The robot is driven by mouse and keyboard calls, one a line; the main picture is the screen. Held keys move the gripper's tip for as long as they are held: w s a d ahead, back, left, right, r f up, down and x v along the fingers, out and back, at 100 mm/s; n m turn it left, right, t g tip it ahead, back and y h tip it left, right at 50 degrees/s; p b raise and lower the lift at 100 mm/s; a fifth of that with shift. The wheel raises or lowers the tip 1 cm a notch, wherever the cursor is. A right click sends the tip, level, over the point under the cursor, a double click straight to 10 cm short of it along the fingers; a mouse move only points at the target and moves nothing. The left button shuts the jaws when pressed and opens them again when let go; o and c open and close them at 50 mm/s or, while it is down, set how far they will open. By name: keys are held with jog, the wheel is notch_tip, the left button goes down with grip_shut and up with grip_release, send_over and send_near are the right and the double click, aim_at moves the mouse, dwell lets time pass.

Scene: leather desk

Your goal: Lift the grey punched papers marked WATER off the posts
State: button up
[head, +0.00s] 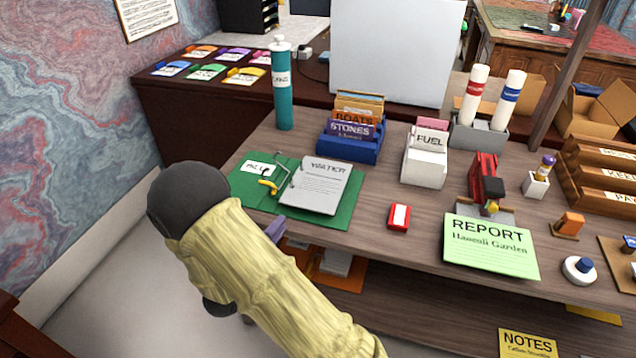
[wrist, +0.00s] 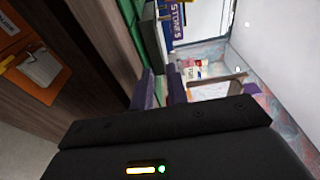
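The grey papers marked WATER (head: 322,190) lie on a green lever file (head: 340,214) on the desk. The file's metal posts (head: 284,172) rise at the papers' left edge, with a yellow lever (head: 268,185) beside them. I cannot tell whether the posts pass through the papers' holes. My gripper (head: 275,228) is just off the desk's front edge, near the file's front left and apart from the papers; my arm partly hides it. In the wrist view its two purple fingers (wrist: 161,72) stand apart, with nothing visibly held.
A teal bottle (head: 283,92) and a blue card box (head: 350,143) stand behind the file. A red-and-white block (head: 399,217) lies to its right, with bare desk between. An orange file (wrist: 40,85) sits on the lower shelf below the desk.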

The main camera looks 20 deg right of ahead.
aim_at(293, 215)
jog(key=shift+x, duration=1.15)
jog(key=x, duration=0.5)
jog(key=shift+w+r, duration=0.1)
jog(key=shift+w, duration=0.05)
grip_shut()
